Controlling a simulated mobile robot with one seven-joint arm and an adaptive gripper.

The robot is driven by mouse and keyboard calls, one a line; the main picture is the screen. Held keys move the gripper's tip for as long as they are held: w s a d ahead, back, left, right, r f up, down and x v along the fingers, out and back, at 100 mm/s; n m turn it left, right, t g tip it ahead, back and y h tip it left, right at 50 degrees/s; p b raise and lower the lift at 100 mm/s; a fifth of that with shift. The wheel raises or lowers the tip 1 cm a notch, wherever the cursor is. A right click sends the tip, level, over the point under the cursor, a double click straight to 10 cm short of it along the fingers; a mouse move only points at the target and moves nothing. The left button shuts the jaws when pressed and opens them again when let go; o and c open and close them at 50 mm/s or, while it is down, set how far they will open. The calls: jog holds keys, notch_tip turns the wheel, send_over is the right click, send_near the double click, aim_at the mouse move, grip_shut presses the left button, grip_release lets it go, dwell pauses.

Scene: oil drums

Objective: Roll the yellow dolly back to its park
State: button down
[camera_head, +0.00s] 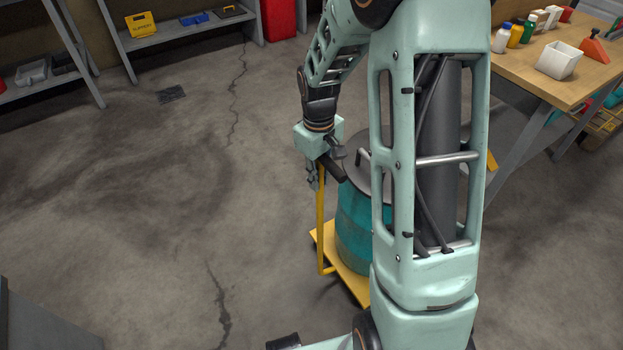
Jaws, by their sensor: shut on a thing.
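The yellow dolly (350,281) stands on the concrete floor, partly hidden behind my arm. My gripper (314,178) is at the top of the handle, left of the drum lid, and is shut on the handle. The exact finger contact is small and partly hidden. I cannot pick out a marked park on the visible floor.
A wooden workbench (545,82) with bottles and a white bin (559,61) stands at the right. Shelves (185,33) line the back, with a red cabinet (278,18) beside them. A grey edge (40,325) shows at the lower left. The cracked floor on the left is clear.

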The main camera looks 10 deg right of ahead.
jog(key=w+d+p, duration=0.1)
jog(key=w+d, duration=0.1)
jog(key=d, duration=0.4)
jog(key=w+d+p, duration=0.1)
jog(key=w+d, duration=0.1)
jog(key=d, duration=0.4)
jog(key=w+d+p, duration=0.1)
jog(key=w+d, duration=0.1)
jog(key=d, duration=0.5)
jog(key=shift+w+r+p, duration=0.1)
jog(key=shift+p, duration=0.3)
jog(key=shift+d, duration=0.15)
jog(key=c, duration=1.8)
grip_release()
jog(key=shift+c, duration=0.2)
jog(key=shift+r, duration=0.35)
notch_tip(320, 180, up, 11)
jog(key=shift+a+r, duration=0.15)
jog(key=shift+a, duration=0.05)
